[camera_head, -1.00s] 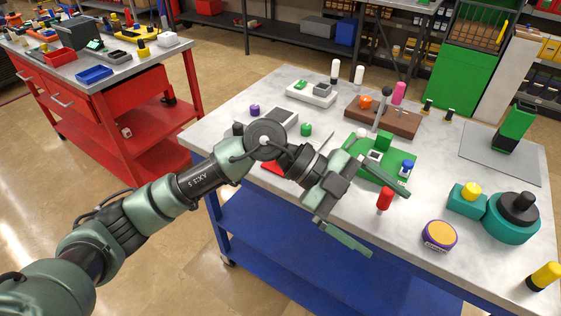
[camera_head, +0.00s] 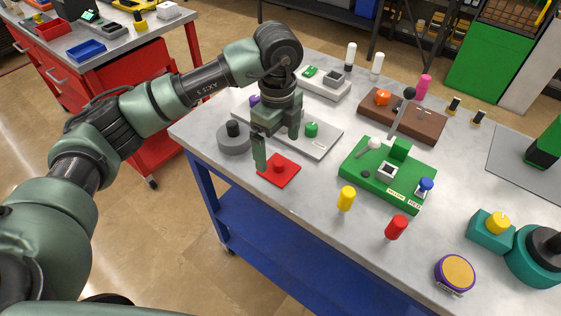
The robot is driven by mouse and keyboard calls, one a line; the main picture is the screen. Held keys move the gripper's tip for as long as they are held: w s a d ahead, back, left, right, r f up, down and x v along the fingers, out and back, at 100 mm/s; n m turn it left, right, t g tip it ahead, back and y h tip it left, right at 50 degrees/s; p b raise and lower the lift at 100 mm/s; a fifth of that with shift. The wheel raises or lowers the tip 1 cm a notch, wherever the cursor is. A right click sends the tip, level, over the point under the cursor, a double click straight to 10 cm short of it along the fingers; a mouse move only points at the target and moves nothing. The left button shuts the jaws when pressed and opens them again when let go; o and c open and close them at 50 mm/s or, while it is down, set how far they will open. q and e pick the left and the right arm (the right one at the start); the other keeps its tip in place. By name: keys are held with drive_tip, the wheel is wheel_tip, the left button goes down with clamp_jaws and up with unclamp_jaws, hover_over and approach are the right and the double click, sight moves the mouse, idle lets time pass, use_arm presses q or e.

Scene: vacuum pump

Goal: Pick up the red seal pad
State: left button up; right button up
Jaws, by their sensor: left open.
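The red seal pad (camera_head: 279,171) is a flat red square with a small round red knob on top. It lies near the table's front left edge, just in front of a grey plate. My left gripper (camera_head: 276,143) points down beside and above the pad, on its far side in the picture. Its jaws are open and empty; one green finger shows at the pad's left rear edge. I cannot tell whether that finger touches the pad. My right gripper is out of view.
A grey round part (camera_head: 234,141) stands left of the gripper. The grey plate (camera_head: 320,143) carries a green knob (camera_head: 311,129). A green base (camera_head: 350,178) with a lever is to the right. Yellow (camera_head: 346,198) and red (camera_head: 396,227) handled pieces stand near the front edge.

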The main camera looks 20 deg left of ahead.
sight(277, 161)
use_arm(q)
drive_tip(key=shift+s+f, duration=0.2)
drive_tip(key=shift+f, duration=0.3)
wheel_tip(277, 161, down, 3)
drive_tip(key=shift+a+r+p, duration=0.1)
drive_tip(key=shift+a+p, duration=0.05)
drive_tip(key=shift+p, duration=0.65)
drive_tip(key=shift+w+f, duration=0.15)
drive_tip(key=shift+f, duration=0.8)
drive_tip(key=c, duration=1.4)
drive_tip(key=shift+r, duration=0.1)
drive_tip(key=shift+c, duration=0.2)
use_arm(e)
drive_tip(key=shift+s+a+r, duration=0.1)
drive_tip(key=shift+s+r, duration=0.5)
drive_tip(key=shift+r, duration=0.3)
